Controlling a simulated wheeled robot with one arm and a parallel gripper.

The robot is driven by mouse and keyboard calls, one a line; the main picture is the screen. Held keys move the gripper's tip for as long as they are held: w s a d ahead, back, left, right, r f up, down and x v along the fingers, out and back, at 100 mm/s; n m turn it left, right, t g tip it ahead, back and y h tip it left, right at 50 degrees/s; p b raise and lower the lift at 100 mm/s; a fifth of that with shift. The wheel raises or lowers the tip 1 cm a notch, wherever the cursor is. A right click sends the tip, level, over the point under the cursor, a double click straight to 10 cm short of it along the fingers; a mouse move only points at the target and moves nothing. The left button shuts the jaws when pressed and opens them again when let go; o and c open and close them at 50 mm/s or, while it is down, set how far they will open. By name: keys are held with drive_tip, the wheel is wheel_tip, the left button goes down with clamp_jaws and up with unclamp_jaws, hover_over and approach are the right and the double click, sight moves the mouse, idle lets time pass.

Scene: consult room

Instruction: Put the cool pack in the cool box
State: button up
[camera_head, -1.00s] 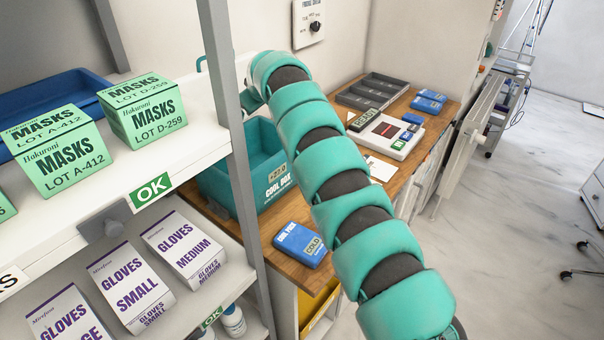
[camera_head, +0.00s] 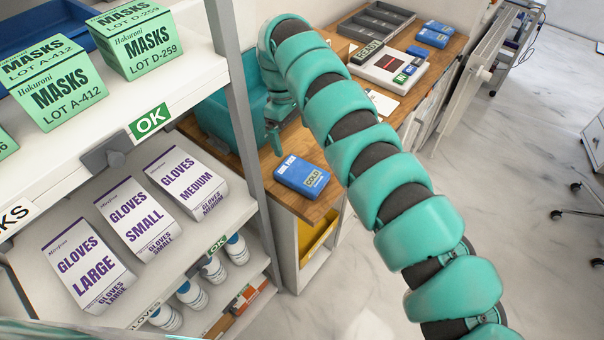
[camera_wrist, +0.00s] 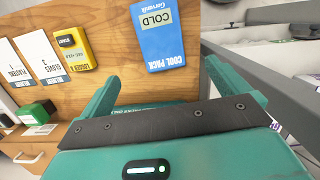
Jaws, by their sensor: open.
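The cool pack (camera_head: 301,176) is a flat blue pack with a "COLD" label, lying on the wooden counter near its front edge. In the wrist view the cool pack (camera_wrist: 160,58) shows beyond the fingertips. My gripper (camera_head: 274,142) points down just behind and left of the pack, apart from it. In the wrist view my gripper (camera_wrist: 158,85) has its two teal fingers spread wide with nothing between them. The cool box (camera_head: 217,118) is an open teal box on the counter, left of my gripper, partly hidden by the shelf post and my arm.
Shelves hold green mask boxes (camera_head: 66,92) and white glove boxes (camera_head: 130,215). A device (camera_head: 388,68), a grey tray (camera_head: 377,20) and more blue packs (camera_head: 434,33) occupy the counter's far end. The wrist view shows a yellow logger (camera_wrist: 75,48).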

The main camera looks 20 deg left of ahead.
drive_tip(key=p, duration=0.4)
hover_over(302, 172)
drive_tip(key=a, duration=0.2)
drive_tip(key=f, duration=0.8)
drive_tip(key=shift+w+d, duration=0.2)
drive_tip(key=shift+w, duration=0.05)
drive_tip(key=shift+s+d+f+p, duration=0.1)
drive_tip(key=shift+d+f+p, duration=0.1)
drive_tip(key=shift+f+p, duration=0.2)
drive_tip(key=shift+s+d+f+p, duration=0.1)
drive_tip(key=shift+d+f+p, duration=0.05)
drive_tip(key=shift+f+p, duration=0.25)
drive_tip(key=f, duration=0.1)
drive_tip(key=f+p, duration=0.1)
drive_tip(key=f, duration=0.1)
drive_tip(key=shift+s+d+f+p, duration=0.1)
drive_tip(key=shift+s+d+p, duration=0.05)
drive_tip(key=shift+d+p, duration=0.15)
drive_tip(key=shift+d+f, duration=0.1)
drive_tip(key=shift+f, duration=0.2)
drive_tip(key=c, duration=1.3)
drive_tip(key=shift+r, duration=0.1)
